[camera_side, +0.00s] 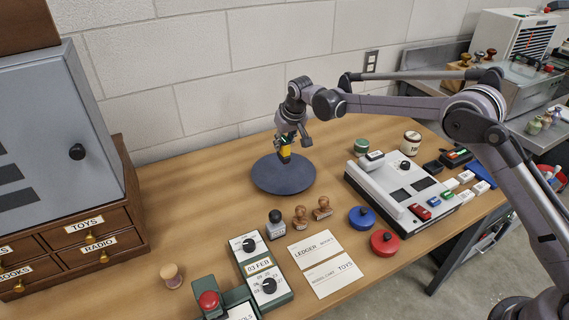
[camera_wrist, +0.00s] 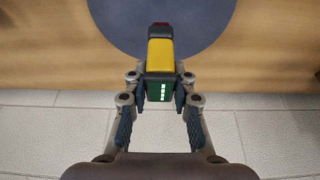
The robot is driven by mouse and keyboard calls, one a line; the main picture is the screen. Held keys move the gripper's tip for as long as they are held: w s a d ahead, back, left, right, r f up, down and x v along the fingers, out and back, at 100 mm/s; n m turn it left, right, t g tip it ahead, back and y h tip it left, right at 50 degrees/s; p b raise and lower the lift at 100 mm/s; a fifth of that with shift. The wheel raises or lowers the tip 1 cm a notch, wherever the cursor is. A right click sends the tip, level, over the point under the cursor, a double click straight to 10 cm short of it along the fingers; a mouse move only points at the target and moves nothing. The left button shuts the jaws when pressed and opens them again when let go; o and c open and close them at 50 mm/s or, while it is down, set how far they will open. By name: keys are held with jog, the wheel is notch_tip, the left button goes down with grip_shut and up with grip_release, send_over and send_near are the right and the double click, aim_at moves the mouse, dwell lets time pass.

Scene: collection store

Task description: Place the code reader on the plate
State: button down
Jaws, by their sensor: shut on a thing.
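The code reader (camera_side: 285,152) has a yellow middle, and in the wrist view it (camera_wrist: 160,57) also shows a dark red end and a green end with white marks. My gripper (camera_side: 284,141) is shut on the green end, its two fingers (camera_wrist: 160,92) on either side. The plate (camera_side: 283,179) is a round, flat, dark blue-grey disc on the wooden table; it also fills the top of the wrist view (camera_wrist: 200,25). The reader is over the back part of the plate. I cannot tell whether its lower end touches the plate.
A white control panel (camera_side: 385,196) stands right of the plate. Wooden-handled stamps (camera_side: 300,216), paper cards (camera_side: 325,263) and a dial box (camera_side: 260,268) lie in front. A drawer cabinet (camera_side: 86,240) stands at left, a block wall (camera_side: 220,65) behind. Bare table lies left of the plate.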

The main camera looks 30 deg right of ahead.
aim_at(284, 153)
jog(key=shift+f, duration=2)
jog(key=shift+f, duration=0.15)
jog(key=c, duration=1.1)
grip_release()
